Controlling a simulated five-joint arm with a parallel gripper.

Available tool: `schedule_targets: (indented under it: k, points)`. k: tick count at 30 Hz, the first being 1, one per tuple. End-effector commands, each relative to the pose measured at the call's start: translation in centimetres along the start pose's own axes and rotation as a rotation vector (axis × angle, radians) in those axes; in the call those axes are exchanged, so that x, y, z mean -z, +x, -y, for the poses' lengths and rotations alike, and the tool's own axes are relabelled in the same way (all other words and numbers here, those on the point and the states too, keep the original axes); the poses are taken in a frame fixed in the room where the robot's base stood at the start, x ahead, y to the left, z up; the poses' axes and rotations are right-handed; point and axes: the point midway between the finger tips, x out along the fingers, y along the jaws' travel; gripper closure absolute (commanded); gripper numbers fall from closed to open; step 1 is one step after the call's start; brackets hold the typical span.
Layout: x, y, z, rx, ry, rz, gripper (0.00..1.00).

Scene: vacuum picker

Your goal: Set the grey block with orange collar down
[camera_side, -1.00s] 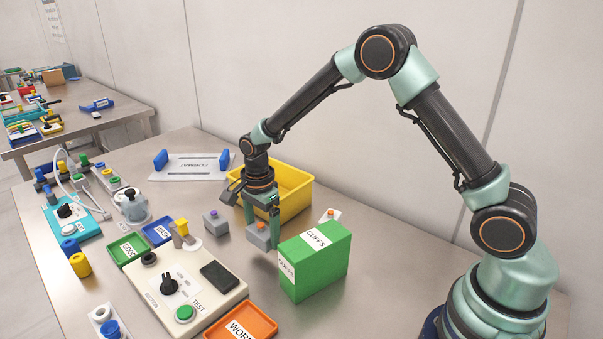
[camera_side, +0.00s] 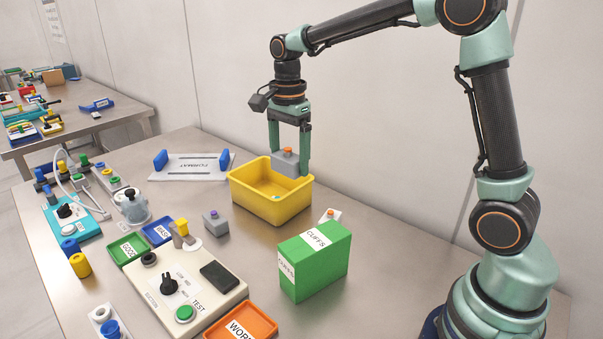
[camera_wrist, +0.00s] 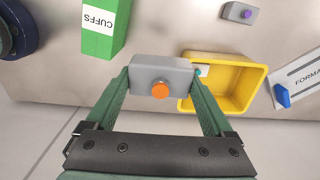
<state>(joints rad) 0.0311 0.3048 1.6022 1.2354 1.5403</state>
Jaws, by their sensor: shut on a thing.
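The grey block with the orange collar (camera_side: 287,163) is between the fingers of my gripper (camera_side: 289,165), which is shut on it. The block is held upright, orange collar on top, above the table. In the side view it appears over the back right part of the yellow bin (camera_side: 274,210). In the wrist view the block (camera_wrist: 160,78) sits between the green fingertips and covers part of the yellow bin's left rim (camera_wrist: 258,90). A small teal item (camera_side: 276,197) shows inside the bin.
A green CUFFS box (camera_side: 322,262) stands in front of the bin. A grey block with a purple collar (camera_side: 215,222) stands left of it. A white FORMAT plate (camera_side: 190,169) lies behind left. The control box (camera_side: 185,290) and orange tray (camera_side: 243,325) are nearer the front.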

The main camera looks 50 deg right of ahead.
Motion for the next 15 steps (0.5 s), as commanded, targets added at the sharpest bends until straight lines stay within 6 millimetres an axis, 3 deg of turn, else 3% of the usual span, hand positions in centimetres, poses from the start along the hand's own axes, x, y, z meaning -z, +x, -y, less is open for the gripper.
schedule_targets:
  k: [1,6,10,15]
  points:
    - [2.4,-0.3,-1.3,0.003,0.013,0.0,0.73]
    - [8.9,-0.6,-6.6,0.003,0.013,-0.001,0.73]
    - [12.4,-0.4,-11.0,0.004,0.013,-0.001,0.73]
    - [14.8,0.1,-15.3,0.003,0.007,-0.001,0.73]
